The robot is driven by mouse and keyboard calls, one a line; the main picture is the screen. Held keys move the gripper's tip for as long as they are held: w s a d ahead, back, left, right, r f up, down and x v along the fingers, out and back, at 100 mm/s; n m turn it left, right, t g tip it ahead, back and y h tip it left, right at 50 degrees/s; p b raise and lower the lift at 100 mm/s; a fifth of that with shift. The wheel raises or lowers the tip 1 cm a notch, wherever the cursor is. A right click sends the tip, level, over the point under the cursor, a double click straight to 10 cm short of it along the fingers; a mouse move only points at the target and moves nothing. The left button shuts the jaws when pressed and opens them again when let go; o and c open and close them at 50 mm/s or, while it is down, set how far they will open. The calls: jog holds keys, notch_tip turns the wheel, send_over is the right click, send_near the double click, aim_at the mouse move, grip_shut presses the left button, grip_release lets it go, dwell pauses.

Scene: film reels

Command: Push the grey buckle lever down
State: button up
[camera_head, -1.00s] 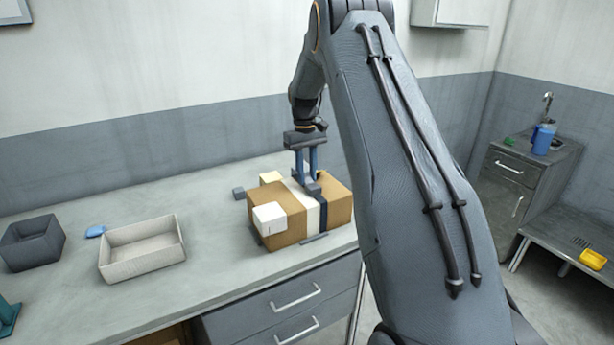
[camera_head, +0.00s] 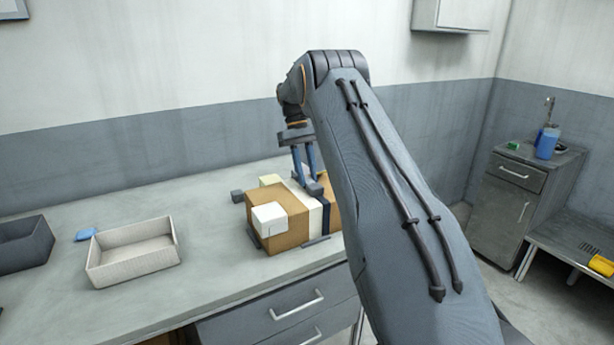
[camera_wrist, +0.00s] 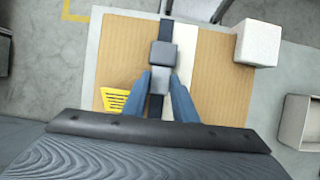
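A tan cardboard box (camera_head: 287,232) lies on the bench with a dark strap (camera_head: 326,216) around it. The strap also shows in the wrist view (camera_wrist: 166,30). On it sits a dark grey buckle block (camera_wrist: 163,53), with the lighter grey buckle lever (camera_wrist: 160,78) beside it, towards my gripper. My gripper (camera_wrist: 160,82) has its two blue fingertips against the lever's two sides, with no clear gap. In the head view my gripper (camera_head: 312,185) leans a little over the box top, and its fingers partly hide the buckle.
A white block (camera_head: 270,218) sits on the box's corner, and a yellow label (camera_wrist: 115,98) lies on its top. A pale open tray (camera_head: 134,270), a blue item (camera_head: 86,235) and a dark bin (camera_head: 25,262) stand left on the bench. A small grey block (camera_head: 237,196) is near the box.

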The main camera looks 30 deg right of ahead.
jog(key=o, duration=0.4)
jog(key=b+v, duration=0.2)
jog(key=v, duration=0.3)
jog(key=shift+w+r, duration=0.1)
jog(key=shift+w, duration=0.05)
jog(key=shift+b+v, duration=0.55)
jog(key=shift+v, duration=0.7)
jog(key=shift+r, duration=0.1)
